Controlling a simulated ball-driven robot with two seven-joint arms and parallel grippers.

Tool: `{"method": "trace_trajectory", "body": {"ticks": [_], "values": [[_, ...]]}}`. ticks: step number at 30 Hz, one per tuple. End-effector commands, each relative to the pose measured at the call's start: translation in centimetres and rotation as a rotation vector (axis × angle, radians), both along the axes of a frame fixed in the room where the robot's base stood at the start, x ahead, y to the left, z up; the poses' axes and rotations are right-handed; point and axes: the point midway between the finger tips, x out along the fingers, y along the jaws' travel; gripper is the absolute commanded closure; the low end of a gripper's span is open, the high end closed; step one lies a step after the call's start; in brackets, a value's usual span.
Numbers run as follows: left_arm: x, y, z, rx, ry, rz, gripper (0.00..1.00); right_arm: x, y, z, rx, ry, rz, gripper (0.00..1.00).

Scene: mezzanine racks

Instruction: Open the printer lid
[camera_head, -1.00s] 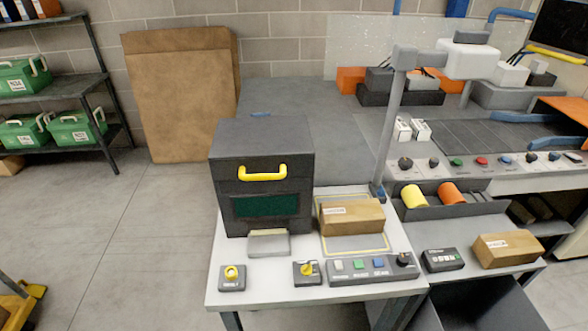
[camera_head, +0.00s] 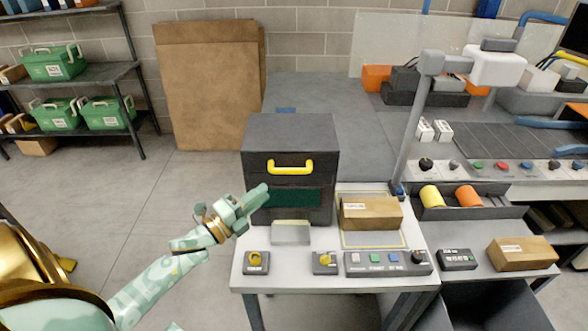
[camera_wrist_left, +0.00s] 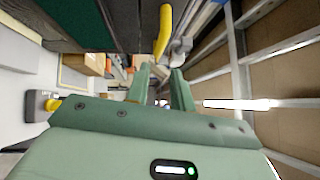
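The dark printer (camera_head: 290,130) stands at the back left of the white table. Its lid looks shut, with a yellow handle (camera_head: 290,167) on the front above a dark green panel (camera_head: 297,197). My left gripper (camera_head: 256,199) is in front of the printer's lower left side, below and left of the handle, and covers part of the panel. In the left wrist view its two fingers (camera_wrist_left: 161,88) stand apart with nothing between them. The yellow handle (camera_wrist_left: 164,32) is beyond the fingertips there, not touched. My right gripper is not in view.
A cardboard box (camera_head: 371,213) sits right of the printer. A control strip (camera_head: 388,263) and two yellow-knobbed boxes, one on the left (camera_head: 257,262) and one nearer the middle (camera_head: 325,262), line the table's front. A grey post (camera_head: 416,130) rises at the right.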

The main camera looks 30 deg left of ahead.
Motion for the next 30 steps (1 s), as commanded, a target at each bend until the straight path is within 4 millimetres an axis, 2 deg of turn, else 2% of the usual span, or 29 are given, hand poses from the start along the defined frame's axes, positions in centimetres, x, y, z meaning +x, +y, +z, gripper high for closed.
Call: {"method": "trace_trajectory", "body": {"ticks": [1, 6, 13, 18, 26, 27, 29, 30], "values": [[1.4, -0.3, 0.5, 0.001, -0.004, 0.001, 0.77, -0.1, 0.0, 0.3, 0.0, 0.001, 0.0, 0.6], [5.6, -1.3, 1.0, -0.001, -0.003, 0.001, 0.77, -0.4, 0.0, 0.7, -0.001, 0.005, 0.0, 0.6], [9.7, -2.3, 1.4, -0.001, 0.0, 0.002, 0.77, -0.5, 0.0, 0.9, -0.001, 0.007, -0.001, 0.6], [11.0, -2.7, 1.4, -0.001, 0.002, 0.001, 0.77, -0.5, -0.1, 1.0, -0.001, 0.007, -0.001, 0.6], [11.1, -2.7, 1.4, -0.001, 0.002, 0.001, 0.77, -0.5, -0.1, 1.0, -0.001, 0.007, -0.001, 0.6], [11.1, -2.7, 1.4, -0.001, 0.002, 0.001, 0.79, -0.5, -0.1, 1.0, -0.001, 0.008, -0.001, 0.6], [11.1, -2.7, 1.4, -0.001, 0.002, 0.001, 0.96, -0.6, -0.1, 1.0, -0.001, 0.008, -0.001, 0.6], [11.1, -2.7, 1.4, -0.002, 0.002, 0.001, 1.0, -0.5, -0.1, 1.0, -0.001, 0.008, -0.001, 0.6]]}}
